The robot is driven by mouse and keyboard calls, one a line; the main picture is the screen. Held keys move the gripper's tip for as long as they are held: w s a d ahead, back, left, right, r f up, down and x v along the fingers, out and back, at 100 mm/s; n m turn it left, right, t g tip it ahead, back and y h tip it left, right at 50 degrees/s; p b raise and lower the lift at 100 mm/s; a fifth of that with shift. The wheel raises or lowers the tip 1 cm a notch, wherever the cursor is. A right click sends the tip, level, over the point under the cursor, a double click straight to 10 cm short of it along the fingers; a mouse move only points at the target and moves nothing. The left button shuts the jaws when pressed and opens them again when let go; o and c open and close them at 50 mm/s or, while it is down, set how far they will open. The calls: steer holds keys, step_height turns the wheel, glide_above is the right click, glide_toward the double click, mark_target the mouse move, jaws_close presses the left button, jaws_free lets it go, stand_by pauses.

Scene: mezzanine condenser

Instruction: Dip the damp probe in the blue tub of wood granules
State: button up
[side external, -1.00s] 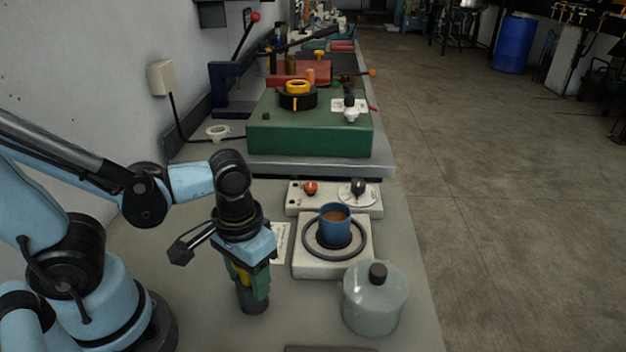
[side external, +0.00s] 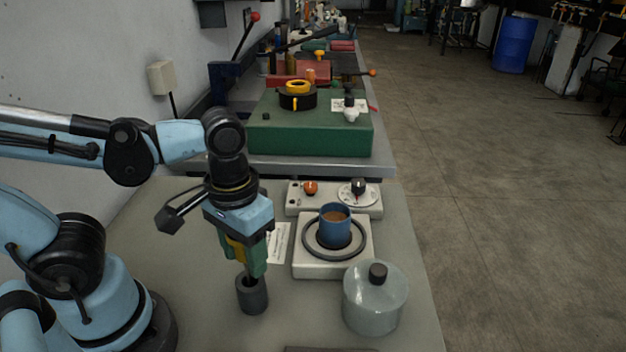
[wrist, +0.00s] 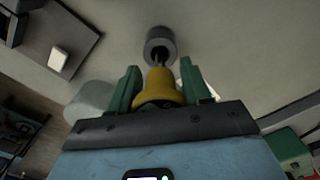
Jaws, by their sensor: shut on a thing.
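My gripper (side external: 250,262) has green fingers and is shut on the yellow handle of the probe (side external: 236,248). In the wrist view the yellow handle (wrist: 160,86) sits between the green fingers, with a thin shaft pointing at the dark grey cylindrical holder (wrist: 159,41). In the side view my gripper is above this holder (side external: 252,298), and the shaft reaches down to its open top; its tip is hidden. The blue tub (side external: 335,230) of brown granules (side external: 335,216) stands upright to the right, on a white ringed base (side external: 305,265).
A lidded glass jar (side external: 374,305) stands in front of the white base. A white control box (side external: 330,203) with knobs is behind it. A green box (side external: 310,135) is farther back. The grey bench is clear around the holder.

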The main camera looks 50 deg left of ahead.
steer(key=shift+r, duration=1.85)
steer(key=shift+w+r, duration=0.25)
steer(key=shift+r, duration=0.25)
steer(key=w+r, duration=0.1)
steer(key=w, duration=0.1)
steer(key=w+r, duration=0.1)
steer(key=w, duration=0.2)
steer(key=w+r, duration=0.1)
steer(key=w, duration=0.2)
steer(key=shift+w+d+r, duration=0.1)
steer(key=shift+d+r, duration=0.25)
steer(key=shift+r, duration=0.05)
steer(key=w, duration=1)
steer(key=shift+a+f, duration=0.15)
steer(key=shift+f, duration=4.2)
steer(key=shift+w, duration=0.1)
steer(key=shift+r, duration=3.9)
